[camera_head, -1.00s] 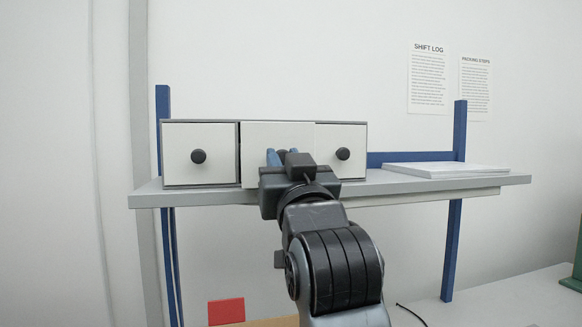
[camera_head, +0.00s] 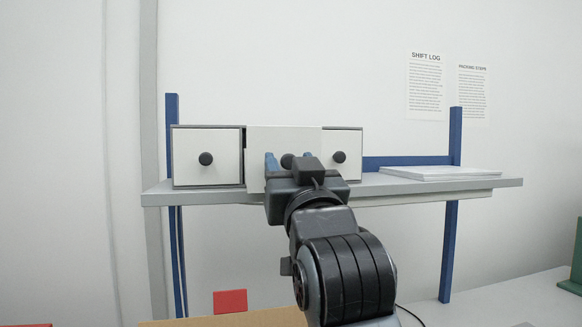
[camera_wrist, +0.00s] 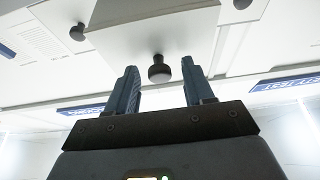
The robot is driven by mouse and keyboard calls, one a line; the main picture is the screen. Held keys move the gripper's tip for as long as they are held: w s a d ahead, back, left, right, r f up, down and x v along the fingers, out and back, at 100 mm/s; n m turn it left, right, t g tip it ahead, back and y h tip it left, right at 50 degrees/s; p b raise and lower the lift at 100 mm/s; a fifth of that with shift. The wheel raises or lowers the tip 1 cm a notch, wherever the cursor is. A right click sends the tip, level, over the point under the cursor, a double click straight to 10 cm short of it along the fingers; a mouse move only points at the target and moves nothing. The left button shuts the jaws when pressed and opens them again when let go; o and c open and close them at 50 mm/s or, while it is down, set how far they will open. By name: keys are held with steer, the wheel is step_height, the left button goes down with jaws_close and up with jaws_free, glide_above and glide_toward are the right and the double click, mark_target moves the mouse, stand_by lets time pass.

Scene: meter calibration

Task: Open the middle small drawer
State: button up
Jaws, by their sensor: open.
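The middle small drawer (camera_head: 284,138) has a pale front that stands out in front of its two neighbours, so it is pulled partly open. In the wrist view the drawer (camera_wrist: 150,32) juts out from the cabinet, with its dark round knob (camera_wrist: 159,72) at centre. My gripper (camera_head: 288,158) is at this drawer front, its blue fingers spread either side of the knob. The wrist view shows my gripper (camera_wrist: 160,75) open, with a gap between each finger and the knob. My gripper and wrist hide the lower part of the drawer in the head view.
The left drawer (camera_head: 222,146) and right drawer (camera_head: 348,142) are shut, each with a dark knob. The cabinet sits on a grey shelf (camera_head: 400,187) with blue posts. A paper stack (camera_head: 440,173) lies at the right. A red block (camera_head: 230,301) is below.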

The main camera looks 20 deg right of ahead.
steer(key=b+v, duration=0.2)
steer(key=v, duration=0.5)
steer(key=shift+s+f, duration=0.2)
steer(key=shift+s, duration=0.15)
steer(key=shift+a, duration=0.1)
